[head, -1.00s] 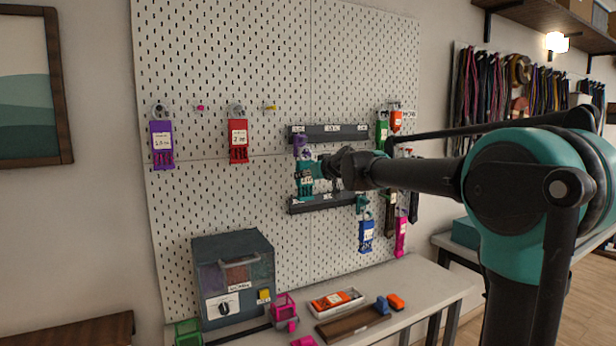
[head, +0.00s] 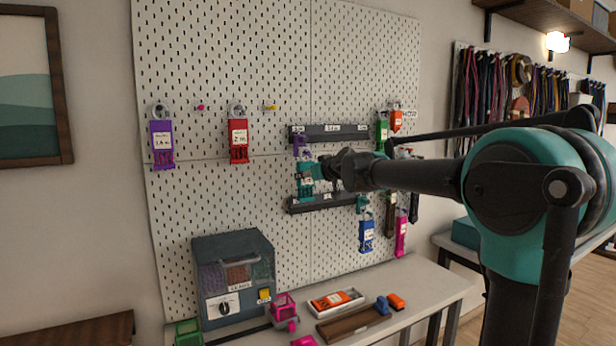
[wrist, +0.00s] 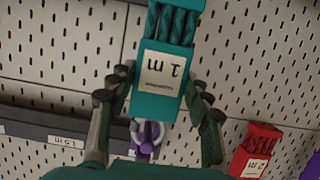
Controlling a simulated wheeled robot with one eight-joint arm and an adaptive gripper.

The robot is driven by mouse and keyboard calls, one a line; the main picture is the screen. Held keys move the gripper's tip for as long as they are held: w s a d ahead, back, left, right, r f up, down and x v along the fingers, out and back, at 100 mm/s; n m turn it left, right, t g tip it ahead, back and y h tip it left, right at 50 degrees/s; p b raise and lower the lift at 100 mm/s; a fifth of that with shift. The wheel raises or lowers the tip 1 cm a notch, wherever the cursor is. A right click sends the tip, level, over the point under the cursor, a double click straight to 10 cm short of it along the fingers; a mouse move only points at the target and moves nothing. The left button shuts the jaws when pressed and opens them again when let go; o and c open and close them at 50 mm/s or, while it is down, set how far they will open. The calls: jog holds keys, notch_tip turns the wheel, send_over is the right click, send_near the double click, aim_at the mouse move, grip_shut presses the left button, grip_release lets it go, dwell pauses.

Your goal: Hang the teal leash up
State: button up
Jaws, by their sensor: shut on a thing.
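The teal leash (head: 305,181) is a bundled teal cord with a white card. It also shows large in the wrist view (wrist: 168,95), where the card reads 1 m. My gripper (wrist: 160,94) has its fingers on both sides of the card and is shut on it. In the head view my gripper (head: 324,168) is in front of the pegboard's middle, between two dark rails. A purple piece (wrist: 147,138) and a pale ring show at the leash's lower end in the wrist view. I cannot tell whether the ring is around the purple piece.
A purple leash (head: 161,143) and a red leash (head: 238,138) hang on the pegboard (head: 225,60) at left. Bare pink (head: 200,108) and yellow (head: 271,107) pegs stick out nearby. Blue (head: 366,236) and pink (head: 401,233) leashes hang lower right. A grey box (head: 232,280) stands below.

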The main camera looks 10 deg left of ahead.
dwell(0.3)
jog(key=o, duration=1.6)
jog(key=shift+v, duration=3.05)
jog(key=shift+f, duration=0.1)
jog(key=s+d+f+m+g+h, duration=0.2)
jog(key=s+d+f, duration=0.7)
jog(key=s+f, duration=0.3)
jog(key=s+d+f+m+g+h, duration=0.2)
jog(key=s+d+f, duration=0.7)
jog(key=f, duration=0.8)
jog(key=s+d+f+m+g+h, duration=0.2)
jog(key=s+d+f+g+h, duration=0.2)
jog(key=s+d+f, duration=0.5)
jog(key=shift+s+d+f+m, duration=0.15)
jog(key=shift+s+f+m, duration=0.05)
jog(key=shift+s+f, duration=1.2)
jog(key=shift+s+d+f+m, duration=0.1)
jog(key=shift+s+f+m, duration=0.1)
jog(key=shift+s+f, duration=1.15)
